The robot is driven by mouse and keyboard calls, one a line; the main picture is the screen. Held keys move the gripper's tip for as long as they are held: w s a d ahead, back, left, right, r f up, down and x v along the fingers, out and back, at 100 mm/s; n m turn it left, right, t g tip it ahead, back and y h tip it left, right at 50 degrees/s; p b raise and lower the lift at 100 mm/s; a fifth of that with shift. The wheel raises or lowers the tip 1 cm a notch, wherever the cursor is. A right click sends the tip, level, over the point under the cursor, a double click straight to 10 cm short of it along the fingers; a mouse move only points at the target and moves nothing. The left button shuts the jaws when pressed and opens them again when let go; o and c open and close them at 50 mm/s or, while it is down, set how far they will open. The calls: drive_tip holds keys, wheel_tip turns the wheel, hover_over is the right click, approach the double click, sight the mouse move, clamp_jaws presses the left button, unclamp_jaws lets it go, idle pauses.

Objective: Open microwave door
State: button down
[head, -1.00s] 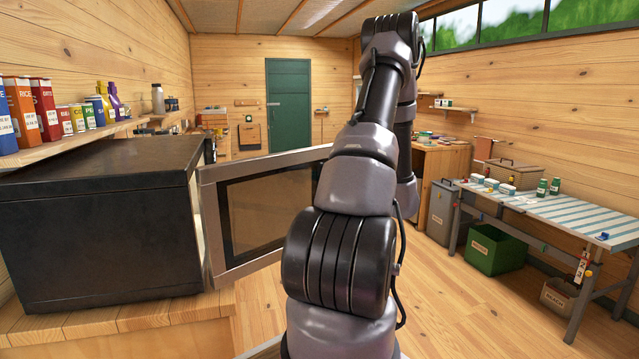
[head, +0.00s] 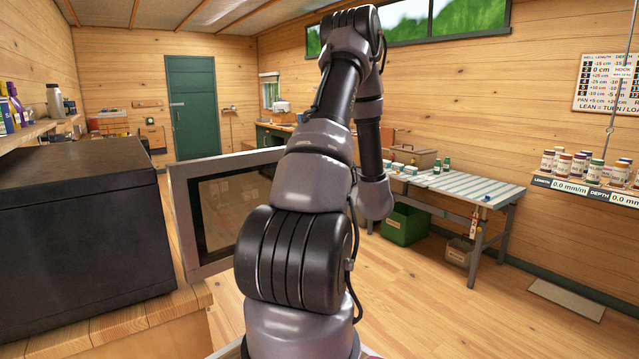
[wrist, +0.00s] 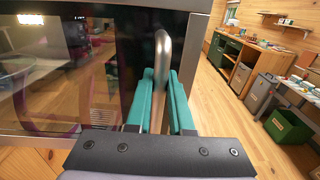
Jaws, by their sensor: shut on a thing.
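The black microwave (head: 85,235) stands on a wooden counter at the left of the head view. Its door (head: 183,215), silver-framed with a dark window, is swung open and stands out to the right of the body. In the wrist view the door's glass (wrist: 60,80) fills the left side. The metal bar handle (wrist: 162,55) runs between the teal fingers of my gripper (wrist: 160,100), which is shut on it. In the head view my arm covers the right part of the door, and the gripper is hidden.
A striped-top table (head: 450,185) stands to the right, with a green bin (head: 408,225) under its left end. A shelf with jars (head: 590,183) is on the right wall. The wooden floor (head: 430,310) between counter and table is clear. The counter edge (head: 150,320) is near at left.

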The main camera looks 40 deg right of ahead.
drive_tip(key=c, duration=0.8)
unclamp_jaws()
drive_tip(key=s+a, duration=0.1)
drive_tip(key=s, duration=0.9)
drive_tip(key=shift+s+a, duration=0.2)
drive_tip(key=shift+s, duration=0.1)
